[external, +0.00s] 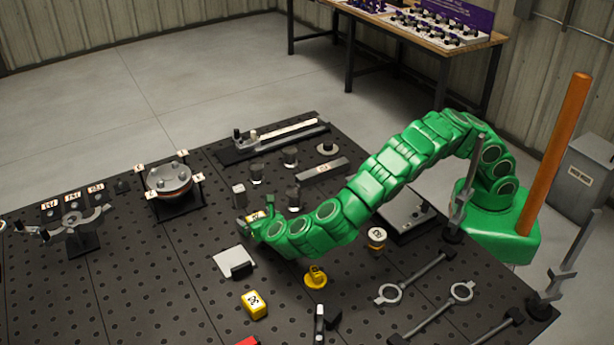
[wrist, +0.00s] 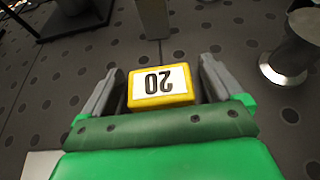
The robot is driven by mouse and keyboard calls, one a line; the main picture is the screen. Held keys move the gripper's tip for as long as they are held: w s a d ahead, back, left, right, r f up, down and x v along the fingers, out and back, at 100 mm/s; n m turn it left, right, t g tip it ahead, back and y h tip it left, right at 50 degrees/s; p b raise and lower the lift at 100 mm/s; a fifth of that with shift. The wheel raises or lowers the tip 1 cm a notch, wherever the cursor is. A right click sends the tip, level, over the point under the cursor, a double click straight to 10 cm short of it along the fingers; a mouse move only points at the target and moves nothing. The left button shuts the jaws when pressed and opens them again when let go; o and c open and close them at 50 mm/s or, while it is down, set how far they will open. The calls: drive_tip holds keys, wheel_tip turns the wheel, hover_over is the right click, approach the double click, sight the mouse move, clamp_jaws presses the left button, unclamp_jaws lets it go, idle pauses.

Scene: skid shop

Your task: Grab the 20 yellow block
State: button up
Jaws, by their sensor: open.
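The yellow block (wrist: 160,102) has a white label reading 20, upside down in the wrist view. In the external view, the block (external: 256,216) is partly hidden by my gripper (external: 256,220). My gripper's two grey fingers show in the wrist view (wrist: 160,85), open, one on each side of the block. A gap shows between each finger and the block. The block's near lower part is hidden by the green gripper body.
A grey block (external: 239,195) and a metal cylinder (external: 293,199) stand close beyond my gripper. A white-and-black piece (external: 235,263), another yellow labelled block (external: 254,305) and a yellow knobbed piece (external: 316,278) lie nearer the camera. The perforated table (external: 150,290) is clear at front left.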

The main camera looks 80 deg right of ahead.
drive_tip(key=shift+w+d, duration=0.1)
drive_tip(key=shift+c, duration=0.2)
drive_tip(key=c, duration=1.1)
drive_tip(key=shift+r, duration=0.1)
